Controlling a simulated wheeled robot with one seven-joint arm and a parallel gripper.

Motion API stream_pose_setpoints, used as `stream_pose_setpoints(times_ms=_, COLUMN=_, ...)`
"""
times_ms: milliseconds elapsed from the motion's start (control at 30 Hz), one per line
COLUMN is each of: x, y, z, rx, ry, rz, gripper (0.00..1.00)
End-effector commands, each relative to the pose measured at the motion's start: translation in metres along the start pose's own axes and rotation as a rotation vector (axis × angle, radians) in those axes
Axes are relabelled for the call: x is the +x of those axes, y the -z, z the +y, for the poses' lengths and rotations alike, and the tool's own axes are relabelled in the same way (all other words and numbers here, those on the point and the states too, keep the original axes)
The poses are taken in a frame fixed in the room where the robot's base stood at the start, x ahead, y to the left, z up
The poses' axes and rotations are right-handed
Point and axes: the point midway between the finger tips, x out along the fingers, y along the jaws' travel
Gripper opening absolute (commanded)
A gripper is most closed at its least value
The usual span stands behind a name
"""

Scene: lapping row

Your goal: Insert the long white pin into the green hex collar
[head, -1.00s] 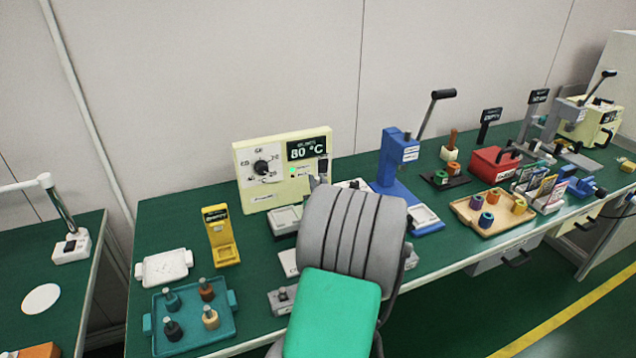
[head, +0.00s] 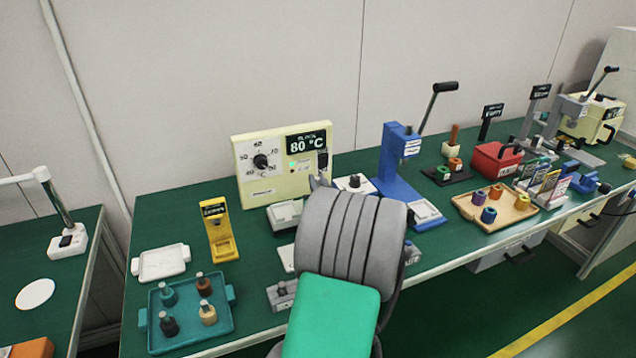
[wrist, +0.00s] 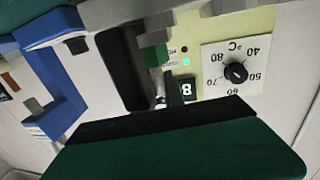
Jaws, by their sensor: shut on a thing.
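My gripper (wrist: 150,100) shows in the wrist view, where the scene is upside down. Its dark fingers are close together around a thin pale piece (wrist: 160,101), which looks like the long white pin; most of it is hidden. A green block (wrist: 153,56), which may be the green hex collar, shows just beyond the fingers against a grey fixture (wrist: 150,24). I cannot tell whether the pin touches it. In the head view my own grey and green arm hides the gripper, the pin and this spot.
A cream heater box (head: 285,170) reading 80 °C stands behind my arm. A blue lever press (head: 395,165) stands to its right. A teal tray (head: 222,330) with several pegs, a yellow stand (head: 220,240) and a white tray (head: 160,262) are at left. A wooden tray (head: 520,208) holds coloured collars.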

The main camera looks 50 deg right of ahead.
Motion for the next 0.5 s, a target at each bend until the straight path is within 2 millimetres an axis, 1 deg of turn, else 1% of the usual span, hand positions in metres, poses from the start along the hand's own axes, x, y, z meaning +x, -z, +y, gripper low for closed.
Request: stream_pose_setpoints(times_ms=500, x=-0.0001, y=-0.0094, z=0.0001, rx=0.000, ry=0.000, rz=-0.001, gripper=0.00)
